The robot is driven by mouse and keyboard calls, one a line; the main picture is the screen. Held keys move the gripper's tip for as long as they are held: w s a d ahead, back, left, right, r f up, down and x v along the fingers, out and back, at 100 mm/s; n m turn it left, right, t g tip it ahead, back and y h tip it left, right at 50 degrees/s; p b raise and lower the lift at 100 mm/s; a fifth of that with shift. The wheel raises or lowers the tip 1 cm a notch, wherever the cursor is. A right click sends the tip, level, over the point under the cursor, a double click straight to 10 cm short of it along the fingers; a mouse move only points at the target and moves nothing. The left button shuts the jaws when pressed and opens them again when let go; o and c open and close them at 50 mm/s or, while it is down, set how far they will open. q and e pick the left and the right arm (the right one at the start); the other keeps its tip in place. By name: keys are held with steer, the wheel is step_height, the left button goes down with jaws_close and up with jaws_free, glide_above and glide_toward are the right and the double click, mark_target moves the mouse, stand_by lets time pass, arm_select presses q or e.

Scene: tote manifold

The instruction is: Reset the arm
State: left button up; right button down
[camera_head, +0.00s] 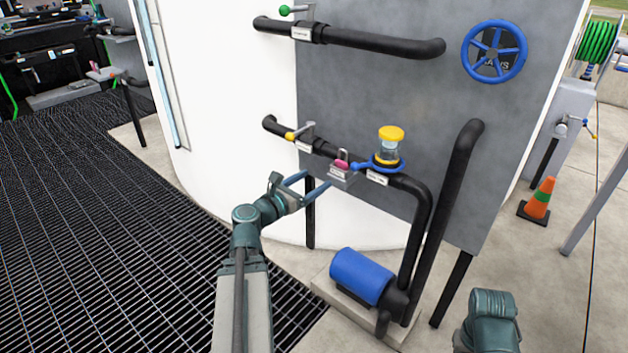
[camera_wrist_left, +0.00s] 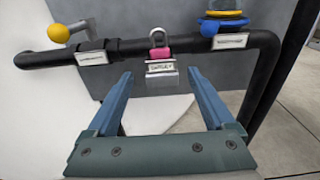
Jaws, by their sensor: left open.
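My left gripper (camera_head: 318,186) is open and empty, in front of the middle black pipe. In the left wrist view its two blue fingers (camera_wrist_left: 161,82) stand apart, with nothing between them. A pink padlock (camera_head: 342,161) with a grey shackle sits on a small labelled grey box by the pipe, beyond the fingertips; the padlock also shows in the left wrist view (camera_wrist_left: 159,52). My right arm shows only as a teal link at the bottom right of the head view, and its gripper is not in view.
The middle pipe carries a yellow-knobbed valve (camera_head: 291,136) and a yellow-capped sight glass (camera_head: 390,144) with a blue ring. A blue handwheel (camera_head: 494,51) is on the grey panel. A blue pump motor (camera_head: 362,275) stands below. An orange cone (camera_head: 539,199) is at right. Grating floor (camera_head: 90,220) lies left.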

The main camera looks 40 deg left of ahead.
stand_by(0.4)
arm_select(q)
steer(key=d+f+m+g+h+p, duration=0.1)
steer(key=d+f+m+g+h, duration=0.3)
steer(key=d+m, duration=0.7)
steer(key=d+f+m+g+h+p, duration=0.1)
steer(key=d+f+m+g, duration=0.6)
steer(key=d, duration=0.9)
steer(key=s+d+f+m+g+y+p, duration=0.1)
steer(key=s+d+f+m+g+y, duration=0.2)
steer(key=s+d+m, duration=0.6)
steer(key=s+d+f+m+g+y+p, duration=0.2)
steer(key=s+m+g+y, duration=0.25)
steer(key=m, duration=0.75)
step_height(320, 180, up, 38)
steer(key=p, duration=3.7)
steer(key=shift+f+t, duration=0.15)
steer(key=shift+t, duration=0.3)
steer(key=shift+d, duration=0.1)
